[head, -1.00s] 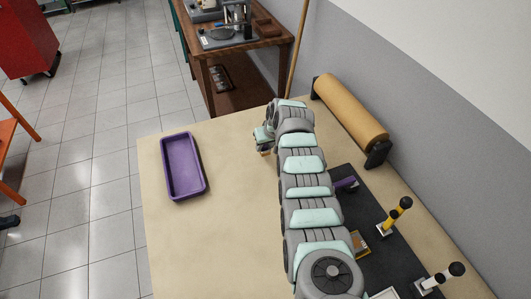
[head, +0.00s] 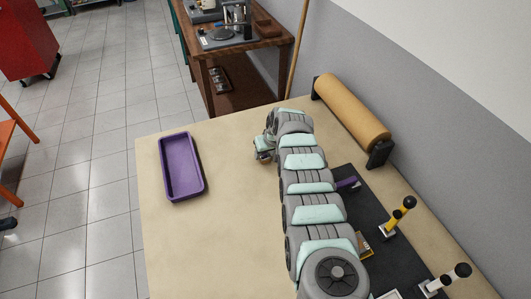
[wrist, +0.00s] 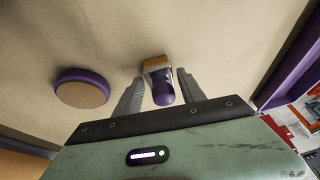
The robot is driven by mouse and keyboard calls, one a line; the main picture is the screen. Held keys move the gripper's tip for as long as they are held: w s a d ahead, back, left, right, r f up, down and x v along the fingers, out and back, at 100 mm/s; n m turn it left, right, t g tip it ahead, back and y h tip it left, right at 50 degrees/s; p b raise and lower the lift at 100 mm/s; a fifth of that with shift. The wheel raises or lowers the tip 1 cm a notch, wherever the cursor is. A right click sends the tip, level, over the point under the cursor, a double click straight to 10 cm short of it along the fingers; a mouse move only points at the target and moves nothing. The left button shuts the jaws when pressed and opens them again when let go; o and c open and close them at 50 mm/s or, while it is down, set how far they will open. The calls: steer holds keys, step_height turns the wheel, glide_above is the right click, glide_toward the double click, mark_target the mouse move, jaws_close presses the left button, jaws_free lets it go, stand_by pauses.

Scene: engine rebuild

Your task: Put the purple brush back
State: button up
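The purple brush (wrist: 163,92) shows in the wrist view, its rounded purple handle end toward the camera and a tan block-like end (wrist: 157,62) beyond it at the table surface. My gripper (wrist: 161,73) has its two fingers on either side of the brush, with narrow gaps visible, so it looks open around it. In the head view my gripper (head: 262,150) is low over the table's middle, and the brush is hidden there. A purple piece (head: 347,183), perhaps a holder, shows on the dark mat (head: 343,173), partly behind my arm.
A purple tray (head: 183,167) lies on the table's left. A round purple-rimmed disc (wrist: 82,90) lies left of the brush in the wrist view. The table between tray and arm is clear.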

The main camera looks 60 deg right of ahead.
mark_target(267, 157)
steer(key=shift+o, duration=0.9)
steer(key=p+v, duration=0.3)
steer(key=p, duration=0.2)
steer(key=shift+r, duration=0.45)
steer(key=v, duration=0.8)
steer(key=shift+o, duration=0.5)
steer(key=shift+s+a+r, duration=0.1)
steer(key=shift+r, duration=0.05)
